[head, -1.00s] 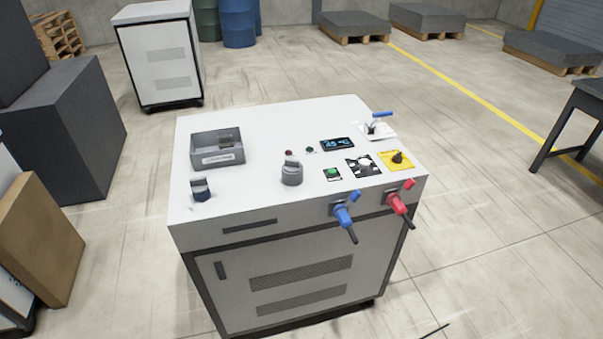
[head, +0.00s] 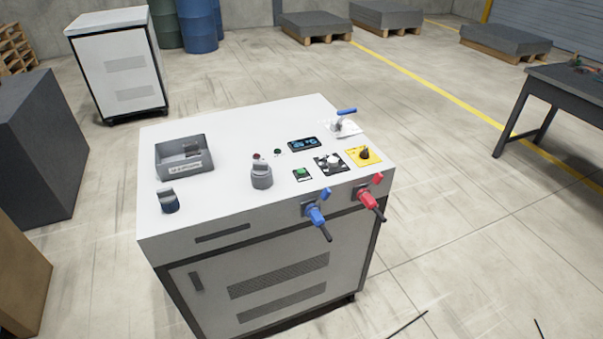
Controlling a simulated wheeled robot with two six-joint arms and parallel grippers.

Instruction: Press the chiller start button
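The chiller (head: 215,240) is a white cabinet with a flat top panel, in the middle of the head view. A green button (head: 301,173) sits on a small dark plate near the front of the top, left of a black-and-white dial plate (head: 330,164). A lit blue display (head: 304,143) lies behind it. A yellow plate with a black rotary switch (head: 363,155) is at the right. Neither of my grippers shows in the head view.
A grey knob (head: 262,175), a dark-blue-and-grey cap (head: 168,201) and a grey bin (head: 184,156) stand on the top. Blue (head: 317,215) and red (head: 369,202) valves stick out in front. A dark table (head: 560,86) is at right. Floor to the right is clear.

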